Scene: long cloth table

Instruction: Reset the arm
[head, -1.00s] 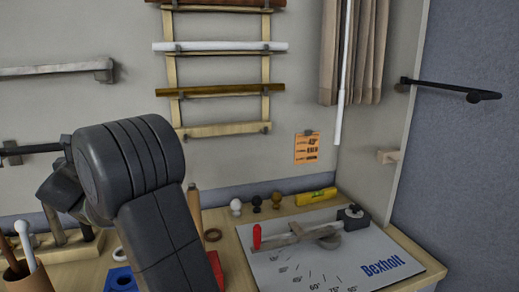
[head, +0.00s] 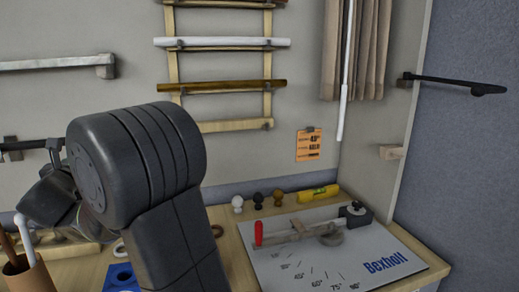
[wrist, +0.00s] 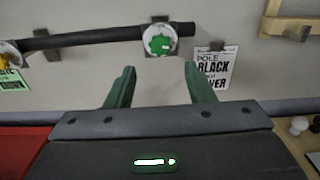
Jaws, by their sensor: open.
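My gripper (wrist: 160,88) shows in the wrist view with its two green fingers spread apart and nothing between them. It faces the grey wall, below a dark pole (wrist: 100,36) that rests on wall holders. A white sign (wrist: 211,68) reading "POLE BLACK" hangs just beyond the right finger. In the head view my arm fills the left foreground, and the fingers cannot be made out there.
The wooden bench holds a Bexholt board (head: 340,262) with a red-handled tool (head: 258,234), a yellow level (head: 318,193), several small knobs and a blue block (head: 121,277). A brown cup (head: 28,276) stands front left. A rack of rods (head: 220,86) hangs on the wall.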

